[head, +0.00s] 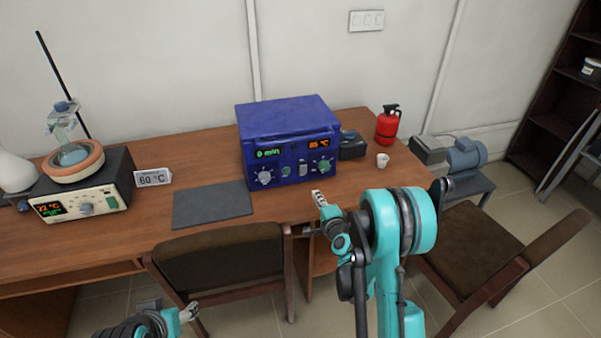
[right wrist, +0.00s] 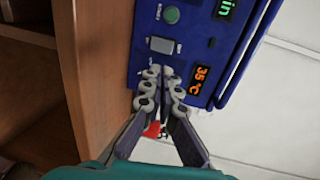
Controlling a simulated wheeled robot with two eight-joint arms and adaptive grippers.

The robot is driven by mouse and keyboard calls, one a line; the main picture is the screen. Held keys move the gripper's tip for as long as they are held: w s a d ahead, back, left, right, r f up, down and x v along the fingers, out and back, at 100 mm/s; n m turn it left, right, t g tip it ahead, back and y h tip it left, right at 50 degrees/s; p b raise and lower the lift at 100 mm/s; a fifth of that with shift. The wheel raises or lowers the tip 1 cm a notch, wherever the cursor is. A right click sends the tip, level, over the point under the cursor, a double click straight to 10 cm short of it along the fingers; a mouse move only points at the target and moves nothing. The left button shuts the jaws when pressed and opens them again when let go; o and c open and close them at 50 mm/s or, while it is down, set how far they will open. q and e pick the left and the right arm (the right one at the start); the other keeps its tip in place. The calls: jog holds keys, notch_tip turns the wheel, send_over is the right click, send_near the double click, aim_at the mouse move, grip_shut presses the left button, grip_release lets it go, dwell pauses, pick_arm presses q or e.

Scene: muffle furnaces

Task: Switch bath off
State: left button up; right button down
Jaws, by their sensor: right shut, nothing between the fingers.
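The blue bath (head: 290,130) stands on the wooden desk. Its front panel has a green "0 min" display, an orange "35 °C" display, two knobs, a green button and a grey rocker switch (head: 303,168). My right gripper (head: 318,196) is shut and empty in front of the bath's lower right front. In the right wrist view the switch (right wrist: 161,45) lies just beyond my shut fingertips (right wrist: 163,72); whether they touch the panel is not clear. The right knob is hidden behind my fingers there. My left gripper (head: 190,311) is low at the bottom, away from the bath; its jaws are unclear.
A dark mat (head: 212,205) lies left of the bath. A white cup (head: 383,160) and red canister (head: 388,125) stand right. Chairs (head: 220,262) stand in front.

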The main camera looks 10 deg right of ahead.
jog(key=shift+s, duration=0.1)
jog(key=b, duration=0.2)
send_near(303, 169)
jog(key=w, duration=0.1)
jog(key=w+f, duration=0.1)
jog(key=w, duration=0.2)
jog(key=shift+w+a+f, duration=0.15)
jog(key=shift+w+f, duration=0.2)
jog(key=shift+w+r, duration=0.25)
jog(key=shift+w, duration=0.55)
